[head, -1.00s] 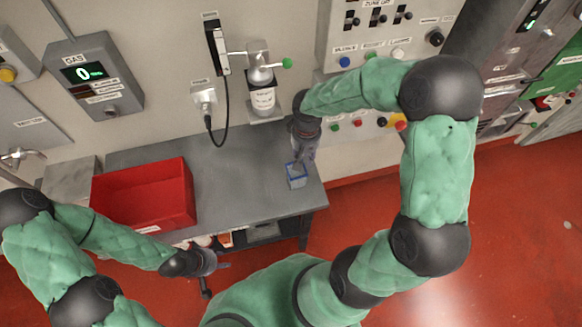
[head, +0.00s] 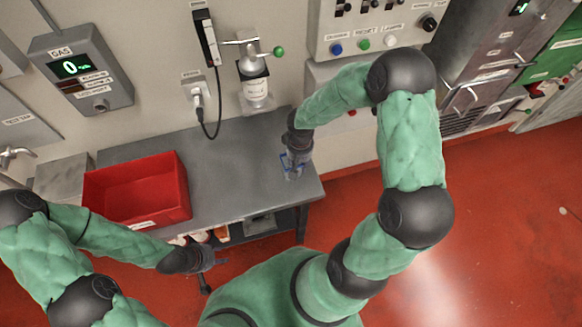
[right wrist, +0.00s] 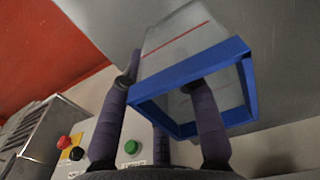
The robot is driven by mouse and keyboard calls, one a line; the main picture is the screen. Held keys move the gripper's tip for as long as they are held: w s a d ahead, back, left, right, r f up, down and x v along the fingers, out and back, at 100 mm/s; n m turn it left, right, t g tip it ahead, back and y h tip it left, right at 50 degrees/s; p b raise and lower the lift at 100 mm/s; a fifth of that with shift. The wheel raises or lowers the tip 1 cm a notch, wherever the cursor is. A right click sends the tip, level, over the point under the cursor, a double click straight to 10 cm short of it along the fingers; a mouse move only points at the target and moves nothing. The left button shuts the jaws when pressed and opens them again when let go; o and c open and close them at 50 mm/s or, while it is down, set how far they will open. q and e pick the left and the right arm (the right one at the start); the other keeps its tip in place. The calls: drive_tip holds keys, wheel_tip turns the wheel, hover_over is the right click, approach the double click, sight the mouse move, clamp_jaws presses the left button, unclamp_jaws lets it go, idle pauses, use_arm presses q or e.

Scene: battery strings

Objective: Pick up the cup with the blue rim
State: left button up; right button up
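The cup with the blue rim (head: 285,160) stands near the right end of the grey table. The right wrist view shows it as a clear, square cup (right wrist: 205,60) with a thick blue rim and a thin red line on its wall. My right gripper (head: 293,163) is down at the cup and partly covers it in the head view. In the right wrist view its fingers (right wrist: 160,84) are spread, one seen within the rim opening and one outside the left side. Firm contact is not clear. My left gripper (head: 212,262) is away from the cup, by the table's front edge; its fingers are too small to judge.
A red bin (head: 137,190) stands on the left part of the grey table (head: 228,165). A bottle (head: 254,88) and a hanging cable (head: 207,118) are on the wall behind. The middle of the table is clear. Several objects lie on the shelf below.

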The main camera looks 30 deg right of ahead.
clamp_jaws()
drive_tip(key=shift+r, duration=0.1)
